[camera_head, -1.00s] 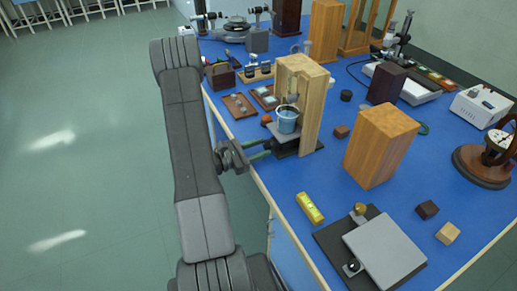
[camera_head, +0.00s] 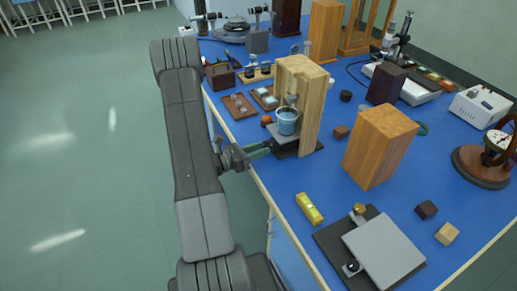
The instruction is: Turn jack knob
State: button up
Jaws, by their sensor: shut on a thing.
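A small lab jack (camera_head: 283,133) with a grey top stands at the left edge of the blue bench. My gripper (camera_head: 267,150) reaches in from the left, level with the jack's side. Its greenish fingers are shut on the jack knob, which the fingers hide. A second jack (camera_head: 388,250) with a broad grey plate lies low at the front, with a dark knob (camera_head: 352,268) at its corner, apart from my gripper.
A tall wooden block (camera_head: 380,147) stands right of the frame. A yellow level (camera_head: 309,208) and small cubes (camera_head: 447,234) lie at the front. Small trays (camera_head: 240,105) and an orange ball (camera_head: 266,119) are close behind my gripper. The floor to the left is clear.

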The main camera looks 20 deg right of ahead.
jog(key=shift+n, duration=1.3)
jog(key=shift+n+p, duration=0.3)
jog(key=o, duration=1)
